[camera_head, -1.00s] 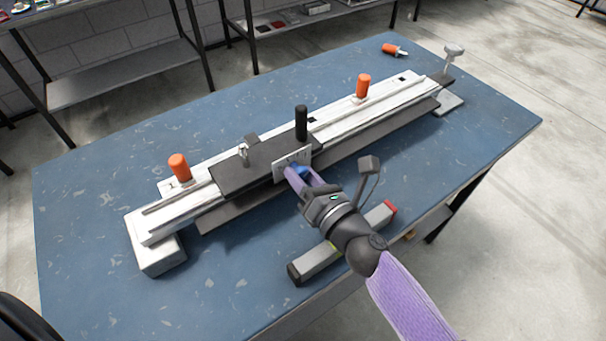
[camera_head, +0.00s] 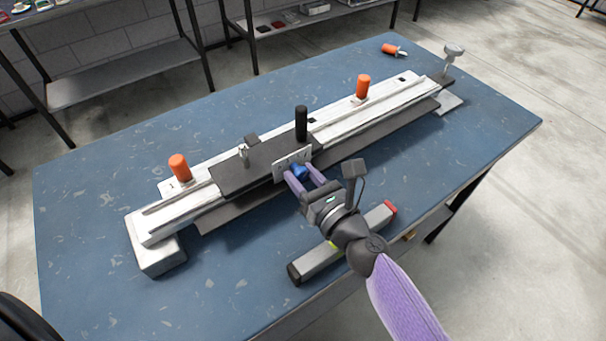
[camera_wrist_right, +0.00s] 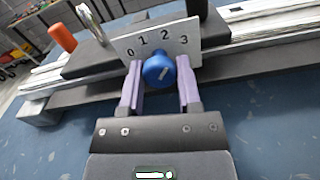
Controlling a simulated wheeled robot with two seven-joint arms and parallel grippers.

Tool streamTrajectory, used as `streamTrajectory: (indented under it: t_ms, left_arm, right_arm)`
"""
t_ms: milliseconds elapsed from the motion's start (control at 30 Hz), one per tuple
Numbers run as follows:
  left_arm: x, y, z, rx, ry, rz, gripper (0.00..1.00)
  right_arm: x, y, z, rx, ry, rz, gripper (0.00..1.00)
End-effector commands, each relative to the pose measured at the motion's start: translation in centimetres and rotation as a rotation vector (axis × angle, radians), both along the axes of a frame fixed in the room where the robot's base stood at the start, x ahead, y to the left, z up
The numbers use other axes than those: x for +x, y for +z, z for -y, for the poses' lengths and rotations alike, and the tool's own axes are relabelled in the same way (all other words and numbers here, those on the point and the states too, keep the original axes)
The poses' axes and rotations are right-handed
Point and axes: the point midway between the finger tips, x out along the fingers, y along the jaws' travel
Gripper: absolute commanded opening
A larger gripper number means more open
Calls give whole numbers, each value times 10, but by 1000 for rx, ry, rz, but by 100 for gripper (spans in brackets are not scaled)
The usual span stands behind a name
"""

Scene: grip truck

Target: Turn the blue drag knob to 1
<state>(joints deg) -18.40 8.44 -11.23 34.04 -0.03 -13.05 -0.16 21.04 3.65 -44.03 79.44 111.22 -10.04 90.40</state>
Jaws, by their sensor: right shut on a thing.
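The blue drag knob (camera_head: 299,171) sits on the front of a white plate on the dark carriage. In the right wrist view the knob (camera_wrist_right: 158,70) lies between my fingers, with a short pale mark on its face that slants up to the right. The white plate (camera_wrist_right: 182,30) reads 0, 1, 2, 3 around the knob. I cannot tell for sure which number the mark points to. My right gripper (camera_head: 304,181) is shut on the knob, one purple finger on each side. My left gripper is not in view.
The carriage (camera_head: 240,165) rides on a long white rail (camera_head: 345,116) with orange handles and a black upright handle (camera_head: 301,123). A grey bar with a red end (camera_head: 330,256) lies under my right arm. An orange-handled tool (camera_head: 394,50) lies at the back of the blue table (camera_head: 90,230).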

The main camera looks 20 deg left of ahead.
Motion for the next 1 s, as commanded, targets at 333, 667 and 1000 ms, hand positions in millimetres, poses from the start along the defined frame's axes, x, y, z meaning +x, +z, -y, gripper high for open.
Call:
streamTrajectory:
  t_ms: [333,667,1000]
  left_arm:
    - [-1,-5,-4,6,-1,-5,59]
    - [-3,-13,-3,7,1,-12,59]
    - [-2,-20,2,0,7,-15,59]
  right_arm:
    - [0,-2,0,-203,0,257,0]
    - [0,-2,1,-392,1,499,0]
    - [1,-2,1,-543,2,693,0]
